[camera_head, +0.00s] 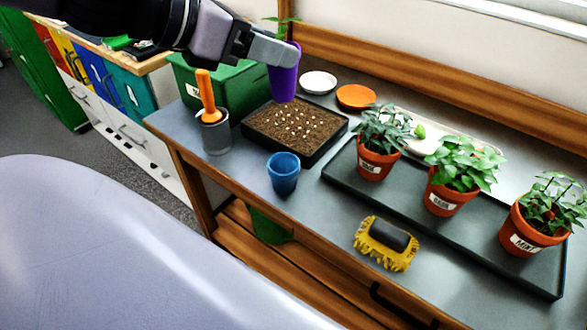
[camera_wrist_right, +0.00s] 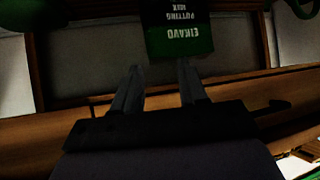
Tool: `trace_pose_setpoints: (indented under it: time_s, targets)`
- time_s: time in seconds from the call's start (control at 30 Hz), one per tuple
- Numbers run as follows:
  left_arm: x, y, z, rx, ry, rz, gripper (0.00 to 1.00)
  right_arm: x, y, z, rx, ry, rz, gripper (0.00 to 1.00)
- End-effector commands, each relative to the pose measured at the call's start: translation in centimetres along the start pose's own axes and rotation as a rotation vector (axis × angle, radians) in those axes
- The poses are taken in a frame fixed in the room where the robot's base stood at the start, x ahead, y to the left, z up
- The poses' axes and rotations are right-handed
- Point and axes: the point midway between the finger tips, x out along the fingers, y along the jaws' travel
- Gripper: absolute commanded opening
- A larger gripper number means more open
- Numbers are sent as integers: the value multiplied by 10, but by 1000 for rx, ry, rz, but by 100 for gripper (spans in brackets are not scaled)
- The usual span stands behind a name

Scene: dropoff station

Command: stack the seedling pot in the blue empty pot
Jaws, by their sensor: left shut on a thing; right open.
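The seedling pot (camera_head: 284,76) is purple with a green seedling rising from its top. My left gripper (camera_head: 284,55) is shut on it and holds it in the air, above the soil tray's back left part in the head view. The gripper hides part of the pot's rim. The blue empty pot (camera_head: 283,174) stands upright on the bench, in front of the soil tray and below the held pot in the picture. My right gripper (camera_wrist_right: 160,85) shows in the right wrist view, open and with nothing between its fingers.
A soil tray (camera_head: 316,158) and a grey cup (camera_head: 216,138) with an orange-handled tool stand near the blue pot. A yellow brush (camera_head: 385,243) lies to the right. Several plants stand in a black tray (camera_head: 400,218). A green potting-mix bag (camera_wrist_right: 178,32) is beyond my right gripper.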

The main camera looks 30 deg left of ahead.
Motion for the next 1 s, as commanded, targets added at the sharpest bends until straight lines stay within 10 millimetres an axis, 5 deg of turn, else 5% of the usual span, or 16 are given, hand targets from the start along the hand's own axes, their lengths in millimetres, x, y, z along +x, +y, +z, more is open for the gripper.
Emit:
trace_pose_setpoints:
  time_s: [0.6,1.0]
  targets:
    - [65,-1,-119,-8,1,-4,21,22,-3,23,9,-1,-10,43]
    - [85,-1,-156,-4,1,-2,21,29,-5,32,17,-6,-15,43]
